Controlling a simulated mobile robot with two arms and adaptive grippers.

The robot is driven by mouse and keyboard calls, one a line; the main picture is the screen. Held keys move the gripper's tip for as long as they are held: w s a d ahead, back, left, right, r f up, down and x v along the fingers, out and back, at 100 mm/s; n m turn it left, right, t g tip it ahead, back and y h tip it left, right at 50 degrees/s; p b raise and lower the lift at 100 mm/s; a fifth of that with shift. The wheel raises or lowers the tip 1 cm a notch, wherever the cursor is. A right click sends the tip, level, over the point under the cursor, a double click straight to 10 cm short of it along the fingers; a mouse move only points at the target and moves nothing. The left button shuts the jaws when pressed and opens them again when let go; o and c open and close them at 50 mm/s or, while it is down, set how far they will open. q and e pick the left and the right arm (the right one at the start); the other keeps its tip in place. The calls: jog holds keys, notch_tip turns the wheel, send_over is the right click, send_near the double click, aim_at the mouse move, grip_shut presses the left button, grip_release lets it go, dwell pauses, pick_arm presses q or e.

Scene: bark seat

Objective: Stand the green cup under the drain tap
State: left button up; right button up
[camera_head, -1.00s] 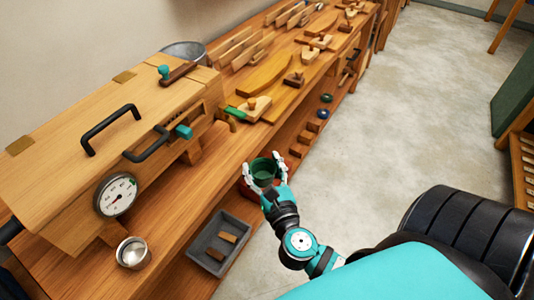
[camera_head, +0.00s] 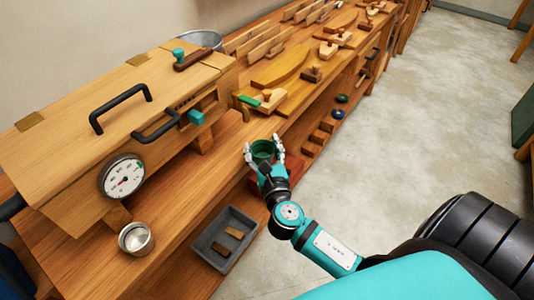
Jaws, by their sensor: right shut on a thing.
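My right gripper (camera_head: 265,154) is shut on the green cup (camera_head: 263,150), with white fingers on either side of it. The cup is upright, its open top visible, at the front edge of the bench. The wooden box (camera_head: 110,130) with black handles and a dial stands on the bench to the left. A small olive-brown fitting (camera_head: 244,113) shows near the box's right end; I cannot tell for sure whether it is the drain tap. The cup is in front of this fitting and apart from it. My left gripper is not in view.
A metal cup (camera_head: 136,239) stands at the bench front, left. Wooden tools, including a green-topped plane (camera_head: 268,100), crowd the bench beyond. Bench top between box and cup is bare.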

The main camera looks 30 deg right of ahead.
jog(key=shift+w+d+p, duration=0.15)
jog(key=shift+w+p, duration=0.05)
jog(key=shift+w, duration=2.15)
jog(key=shift+w+d+p, duration=0.15)
jog(key=shift+w+p, duration=0.05)
jog(key=shift+w, duration=2.15)
jog(key=shift+f, duration=0.35)
jog(key=o, duration=1.3)
jog(key=shift+s, duration=0.1)
